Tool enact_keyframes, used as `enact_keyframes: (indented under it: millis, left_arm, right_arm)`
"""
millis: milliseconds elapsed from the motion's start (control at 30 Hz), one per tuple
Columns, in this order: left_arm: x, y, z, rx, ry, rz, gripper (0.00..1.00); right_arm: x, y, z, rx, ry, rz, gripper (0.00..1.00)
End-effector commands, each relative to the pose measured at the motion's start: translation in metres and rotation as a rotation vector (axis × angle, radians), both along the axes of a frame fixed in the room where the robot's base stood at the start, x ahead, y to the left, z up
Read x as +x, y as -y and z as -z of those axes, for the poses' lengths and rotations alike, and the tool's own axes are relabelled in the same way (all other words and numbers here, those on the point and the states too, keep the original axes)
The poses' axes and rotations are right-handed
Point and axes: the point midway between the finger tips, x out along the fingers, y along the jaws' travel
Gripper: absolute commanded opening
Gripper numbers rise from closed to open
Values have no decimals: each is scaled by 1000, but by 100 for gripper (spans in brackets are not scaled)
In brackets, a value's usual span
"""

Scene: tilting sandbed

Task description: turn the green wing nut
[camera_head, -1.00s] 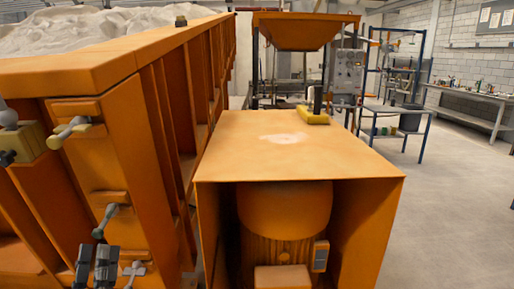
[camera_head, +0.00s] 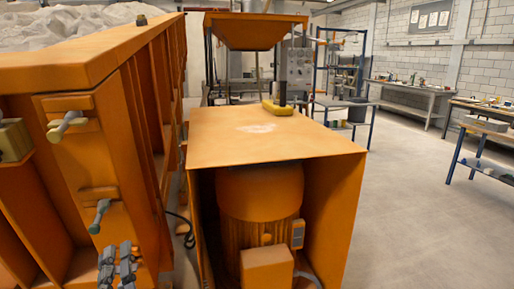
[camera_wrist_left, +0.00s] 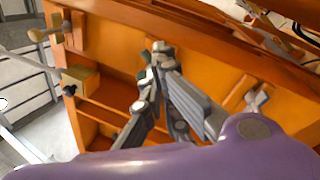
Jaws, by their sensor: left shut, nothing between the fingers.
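A grey-green winged fitting (camera_head: 100,215), the best match for the green wing nut, sits on the orange sandbed post at lower left. My left gripper (camera_head: 117,250) is shut and empty, just below and right of it in the head view; I see no contact there. In the wrist view my left gripper (camera_wrist_left: 159,50) points at the orange frame. The winged fitting is largely hidden behind its fingers there. A pale cross-shaped fitting (camera_wrist_left: 257,98) stands to the gripper's right. It is hidden in the head view. My right gripper is out of view.
A grey handle (camera_head: 66,125) sticks out higher on the post, with a yellowish block (camera_head: 14,140) to its left. An orange motor housing (camera_head: 270,135) stands close to the right. Open floor (camera_head: 410,220) lies further right.

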Motion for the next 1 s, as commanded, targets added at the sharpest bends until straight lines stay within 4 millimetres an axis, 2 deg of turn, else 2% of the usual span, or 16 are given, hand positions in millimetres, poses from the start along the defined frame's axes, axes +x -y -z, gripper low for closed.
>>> enact_keyframes:
  millis: [167,600,1000]
  left_arm:
    - [12,-3,-2,-22,4,8,0]
    - [60,-15,-12,-17,4,5,0]
    - [67,-17,-11,-18,1,6,0]
  right_arm:
    - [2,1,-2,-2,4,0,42]
    - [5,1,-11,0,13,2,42]
    - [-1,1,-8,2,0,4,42]
